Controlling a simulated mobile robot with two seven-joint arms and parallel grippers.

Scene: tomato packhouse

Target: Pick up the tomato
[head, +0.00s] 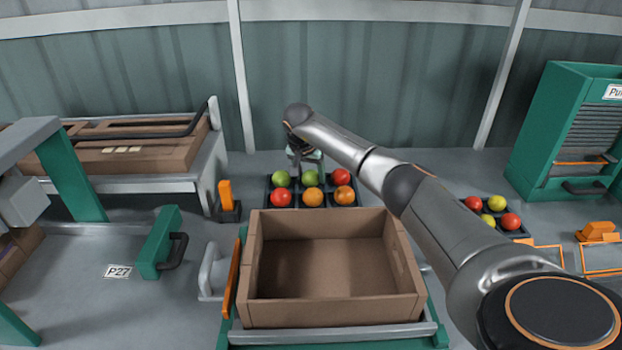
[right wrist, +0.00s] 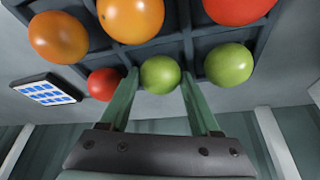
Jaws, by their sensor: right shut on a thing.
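A black tray (head: 297,205) behind the cardboard box holds tomatoes in two rows. Its back row has a green tomato at left (head: 281,178), a green tomato in the middle (head: 311,178) and a red one at right (head: 341,177). The front row has a red one (head: 281,197) and two orange ones (head: 313,196). My right gripper (head: 307,165) reaches down over the back row. In the right wrist view its fingers (right wrist: 157,85) are shut on the middle green tomato (right wrist: 160,75), still at its place in the row. My left gripper is not in view.
An empty cardboard box (head: 330,311) stands in front of the tray. Another tray (head: 511,235) with red and yellow tomatoes lies at right. An orange-handled item (head: 226,196) stands left of the tomato tray. A flat panel with blue squares (right wrist: 46,92) lies near the tray.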

